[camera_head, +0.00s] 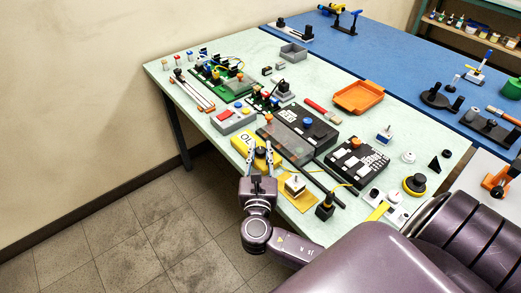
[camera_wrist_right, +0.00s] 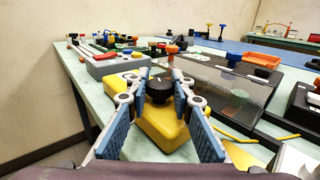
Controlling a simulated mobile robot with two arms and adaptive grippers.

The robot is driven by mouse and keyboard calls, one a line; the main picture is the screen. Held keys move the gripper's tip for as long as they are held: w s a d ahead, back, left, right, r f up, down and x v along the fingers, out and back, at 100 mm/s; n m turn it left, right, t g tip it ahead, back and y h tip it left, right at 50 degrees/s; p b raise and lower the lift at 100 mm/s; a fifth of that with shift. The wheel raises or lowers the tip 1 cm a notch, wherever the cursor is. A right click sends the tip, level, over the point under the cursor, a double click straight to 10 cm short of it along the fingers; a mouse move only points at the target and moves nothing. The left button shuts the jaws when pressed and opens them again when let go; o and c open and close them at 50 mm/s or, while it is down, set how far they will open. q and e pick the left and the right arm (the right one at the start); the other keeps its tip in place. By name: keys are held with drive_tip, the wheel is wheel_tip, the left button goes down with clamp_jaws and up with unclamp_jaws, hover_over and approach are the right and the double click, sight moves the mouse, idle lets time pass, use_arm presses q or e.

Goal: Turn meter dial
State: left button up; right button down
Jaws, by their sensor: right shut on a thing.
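The yellow meter (camera_head: 240,143) lies near the front-left edge of the light-green table. In the right wrist view the meter (camera_wrist_right: 163,130) fills the middle, with a round black dial (camera_wrist_right: 159,92) on its face. My right gripper (camera_head: 261,156) reaches over the meter from the front edge. In the right wrist view the right gripper's fingers (camera_wrist_right: 160,84) stand on either side of the dial and are closed on it. The dial's far side is hidden. My left gripper is not in view.
A yellow plate with a white switch (camera_head: 297,198) lies right of my gripper. An orange tray (camera_head: 358,97) is farther back.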

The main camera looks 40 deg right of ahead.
sight(261, 149)
drive_tip(key=m+g+h+p, duration=0.1)
drive_tip(key=m+g+h, duration=0.2)
drive_tip(key=shift+a+g+h, duration=0.1)
drive_tip(key=shift+g+h, duration=0.2)
drive_tip(key=shift+m+g+h+b, duration=0.2)
drive_tip(key=shift+m+g+h, duration=0.5)
drive_tip(key=shift+m+g, duration=0.55)
drive_tip(key=shift+m+g+h+b, duration=0.15)
drive_tip(key=shift+m+g+h, duration=0.65)
drive_tip(key=shift+g, duration=0.75)
drive_tip(key=shift+m+g, duration=0.25)
drive_tip(key=shift+g, duration=0.05)
drive_tip(key=c, duration=1.7)
unclamp_jaws()
drive_tip(key=shift+o, duration=0.2)
drive_tip(key=shift+r, duration=0.2)
wheel_tip(261, 149, up, 10)
drive_tip(key=shift+f, duration=0.1)
